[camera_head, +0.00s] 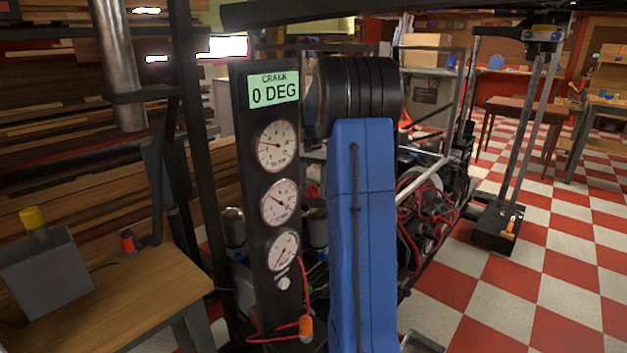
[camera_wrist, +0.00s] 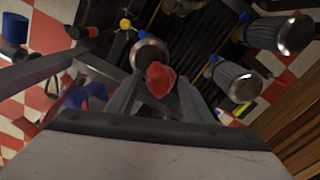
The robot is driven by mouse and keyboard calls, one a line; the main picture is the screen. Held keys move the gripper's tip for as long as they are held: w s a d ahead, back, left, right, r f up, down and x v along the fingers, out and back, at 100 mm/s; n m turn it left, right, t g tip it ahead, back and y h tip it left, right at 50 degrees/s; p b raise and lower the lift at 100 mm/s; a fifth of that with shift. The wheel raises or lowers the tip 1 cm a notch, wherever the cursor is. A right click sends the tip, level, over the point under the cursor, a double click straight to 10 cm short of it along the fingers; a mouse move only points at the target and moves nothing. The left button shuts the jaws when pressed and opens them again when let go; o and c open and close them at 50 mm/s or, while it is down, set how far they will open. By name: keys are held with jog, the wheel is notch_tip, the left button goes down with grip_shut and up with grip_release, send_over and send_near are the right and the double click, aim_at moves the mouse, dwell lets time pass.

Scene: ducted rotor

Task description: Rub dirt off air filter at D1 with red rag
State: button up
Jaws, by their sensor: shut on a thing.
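My gripper (camera_wrist: 158,92) shows in the wrist view, its two fingers closed in on a crumpled red rag (camera_wrist: 161,79) at their tips. Several canister-like parts with silver domed ends, which look like air filters, surround it. One silver dome (camera_wrist: 150,53) is just beyond the rag, partly hidden by it; I cannot tell whether they touch. Another filter (camera_wrist: 235,82) is to the right, and a third (camera_wrist: 283,34) at the upper right. No D1 label is readable. In the head view, a filter (camera_head: 233,228) stands left of the gauge panel; my blue arm hides the gripper.
The black gauge panel (camera_head: 268,200) reads "CRANK 0 DEG" and stands close to my arm. Red cables and machinery (camera_head: 425,215) are to the right. A wooden bench (camera_head: 130,305) is at the lower left. Checkered floor (camera_head: 540,265) is open at the right.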

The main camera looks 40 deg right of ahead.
jog(key=shift+r, duration=1.3)
